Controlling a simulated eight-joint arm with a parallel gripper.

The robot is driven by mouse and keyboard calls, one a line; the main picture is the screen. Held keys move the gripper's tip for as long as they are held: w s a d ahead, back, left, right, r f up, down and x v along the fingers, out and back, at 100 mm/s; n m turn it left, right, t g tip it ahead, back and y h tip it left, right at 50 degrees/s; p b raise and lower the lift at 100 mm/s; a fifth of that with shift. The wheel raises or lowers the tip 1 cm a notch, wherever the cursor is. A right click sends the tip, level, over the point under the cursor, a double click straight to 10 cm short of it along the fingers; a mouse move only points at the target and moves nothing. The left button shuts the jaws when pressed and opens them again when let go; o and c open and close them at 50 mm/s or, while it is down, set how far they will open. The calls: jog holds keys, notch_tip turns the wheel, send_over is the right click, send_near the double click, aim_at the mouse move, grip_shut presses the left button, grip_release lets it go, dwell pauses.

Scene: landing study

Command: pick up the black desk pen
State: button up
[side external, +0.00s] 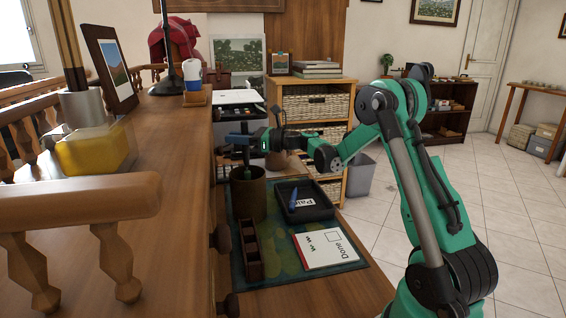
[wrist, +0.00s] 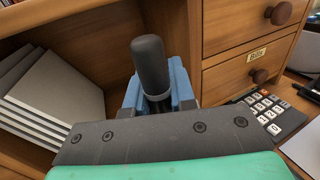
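The black desk pen (wrist: 149,62) stands upright between the blue fingers of my gripper (wrist: 157,98) in the wrist view, with its thick rounded end up and a grey ring near the fingers. The fingers press against it from both sides. In the side external view my gripper (side external: 240,139) is above the brown pen cup (side external: 249,197), and the pen's dark lower part (side external: 246,158) hangs below the fingers toward the cup's mouth. I cannot tell whether its tip is inside the cup.
A black tray (side external: 318,213) holding a blue pen, a white-and-red paper (side external: 325,249) and a brown compartment box (side external: 250,251) lie around the cup. Wooden drawers (wrist: 250,72), a keypad (wrist: 272,112) and stacked grey books (wrist: 55,100) are close to my gripper.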

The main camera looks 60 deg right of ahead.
jog(key=shift+r, duration=0.1)
grip_shut()
notch_tip(320, 180, up, 20)
dwell(0.3)
notch_tip(320, 180, down, 22)
jog(key=d, duration=0.1)
jog(key=shift+d+r, duration=0.15)
jog(key=shift+d, duration=0.25)
dwell(0.3)
jog(key=o, duration=0.8)
grip_release()
